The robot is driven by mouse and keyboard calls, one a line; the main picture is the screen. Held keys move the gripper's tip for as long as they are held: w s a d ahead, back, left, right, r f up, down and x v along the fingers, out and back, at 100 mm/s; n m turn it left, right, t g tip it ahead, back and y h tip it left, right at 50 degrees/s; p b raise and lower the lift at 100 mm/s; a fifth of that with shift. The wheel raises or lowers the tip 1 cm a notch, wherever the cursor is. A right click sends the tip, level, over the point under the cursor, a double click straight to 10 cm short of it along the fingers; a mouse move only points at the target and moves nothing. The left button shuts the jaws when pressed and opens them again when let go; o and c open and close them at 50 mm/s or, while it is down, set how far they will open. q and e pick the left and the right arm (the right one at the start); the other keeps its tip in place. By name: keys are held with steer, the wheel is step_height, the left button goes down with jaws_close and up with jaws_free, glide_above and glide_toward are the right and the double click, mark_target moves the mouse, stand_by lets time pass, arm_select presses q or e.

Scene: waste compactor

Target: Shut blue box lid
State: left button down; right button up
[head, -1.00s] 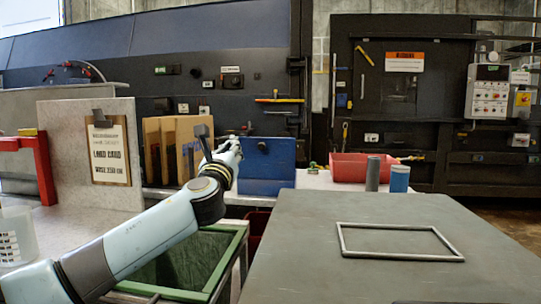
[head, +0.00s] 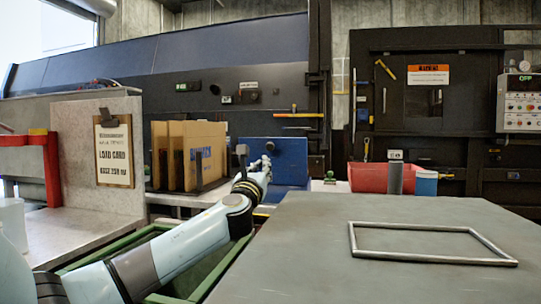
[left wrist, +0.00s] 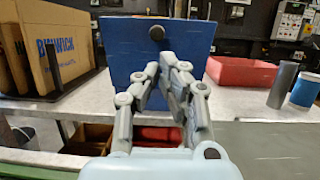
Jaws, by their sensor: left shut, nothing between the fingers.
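The blue box shows as an upright blue panel (head: 290,160) at the back of the counter in the head view. I cannot tell whether this face is the raised lid or a wall of the box. My left gripper (head: 266,163) is in front of the panel's left lower part. In the left wrist view the left gripper (left wrist: 168,62) is shut and empty, its tips below the knob; contact is unclear. My right gripper is out of view.
Cardboard panels (head: 205,155) stand left of the blue box. A red bin (head: 368,178), a grey cylinder (head: 395,179) and a blue cylinder (head: 426,184) are to its right. A grey table (head: 320,240) with a metal frame (head: 420,257) fills the right foreground.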

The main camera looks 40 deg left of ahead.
mark_target(271, 148)
arm_select(q)
steer(key=b+x, duration=0.1)
steer(key=x, duration=0.4)
steer(key=b+x, duration=0.1)
steer(key=x, duration=0.4)
steer(key=shift+f, duration=0.25)
steer(key=shift+w+a+r, duration=0.2)
steer(key=shift+w+a, duration=0.05)
steer(key=shift+w, duration=0.15)
steer(key=shift+r, duration=0.1)
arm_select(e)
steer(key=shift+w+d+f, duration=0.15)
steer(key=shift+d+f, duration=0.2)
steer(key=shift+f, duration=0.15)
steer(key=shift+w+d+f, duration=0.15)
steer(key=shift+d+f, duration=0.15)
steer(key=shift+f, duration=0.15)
